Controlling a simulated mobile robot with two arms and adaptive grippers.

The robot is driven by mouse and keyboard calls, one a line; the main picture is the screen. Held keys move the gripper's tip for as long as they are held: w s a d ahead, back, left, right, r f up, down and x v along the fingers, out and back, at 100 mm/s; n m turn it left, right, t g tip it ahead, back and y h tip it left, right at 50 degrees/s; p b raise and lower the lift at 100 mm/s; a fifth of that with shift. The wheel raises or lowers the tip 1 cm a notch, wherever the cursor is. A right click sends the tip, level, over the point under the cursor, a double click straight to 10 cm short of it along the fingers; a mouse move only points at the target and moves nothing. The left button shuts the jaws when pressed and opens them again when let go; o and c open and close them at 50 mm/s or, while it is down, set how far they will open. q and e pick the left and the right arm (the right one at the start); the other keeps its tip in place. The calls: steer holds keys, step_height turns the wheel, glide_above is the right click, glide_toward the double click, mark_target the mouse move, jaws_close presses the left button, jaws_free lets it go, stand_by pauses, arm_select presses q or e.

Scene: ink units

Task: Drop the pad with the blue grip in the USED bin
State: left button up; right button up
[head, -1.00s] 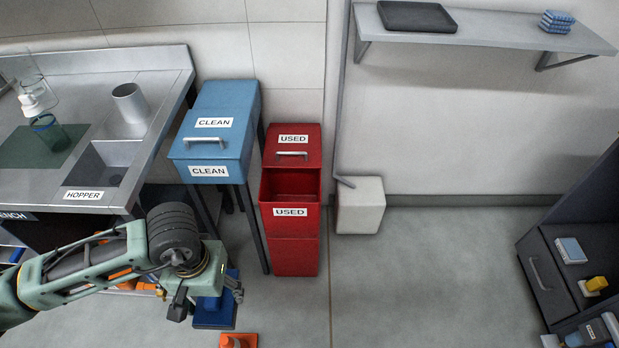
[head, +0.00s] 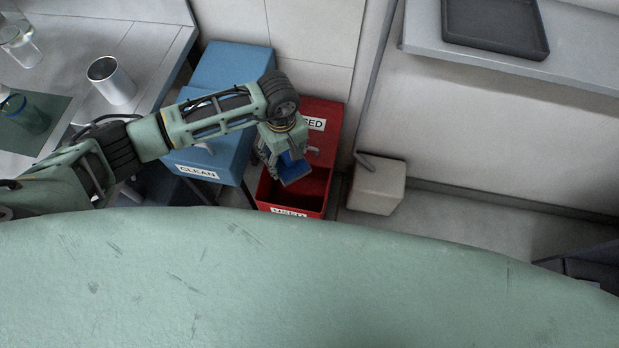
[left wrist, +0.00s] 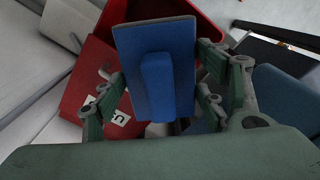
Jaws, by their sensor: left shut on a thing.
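My left gripper (head: 276,160) is shut on the pad with the blue grip (head: 294,170) and holds it over the open mouth of the red USED bin (head: 325,150). In the left wrist view the pad (left wrist: 127,50) is a blue plate with a raised blue grip (left wrist: 157,88), between the two fingers. The red bin (left wrist: 88,75) shows behind it. The arm and gripper hide part of the bin's lid and label. I cannot tell whether the pad's lower edge is below the bin's rim. My right gripper is not in view.
The blue CLEAN bin (head: 232,65) stands just left, under my left arm. A white block (head: 377,186) and pipe are to the right. A shelf with a dark tray (head: 495,25) is at upper right. The metal bench (head: 150,50) is at left.

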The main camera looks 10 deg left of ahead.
arm_select(q)
steer(key=shift+s+f+b, duration=0.15)
steer(key=shift+f+b, duration=0.25)
steer(key=shift+f, duration=0.4)
step_height(320, 180, down, 3)
steer(key=shift+b, duration=0.9)
steer(key=shift+f+b, duration=0.3)
steer(key=shift+f, duration=0.3)
steer(key=o, duration=0.9)
steer(key=shift+c, duration=0.2)
steer(key=shift+o, duration=1.2)
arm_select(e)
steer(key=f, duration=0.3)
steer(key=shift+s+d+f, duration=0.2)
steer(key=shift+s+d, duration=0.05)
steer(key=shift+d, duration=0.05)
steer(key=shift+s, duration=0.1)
arm_select(q)
step_height(320, 180, up, 12)
steer(key=shift+r, duration=0.1)
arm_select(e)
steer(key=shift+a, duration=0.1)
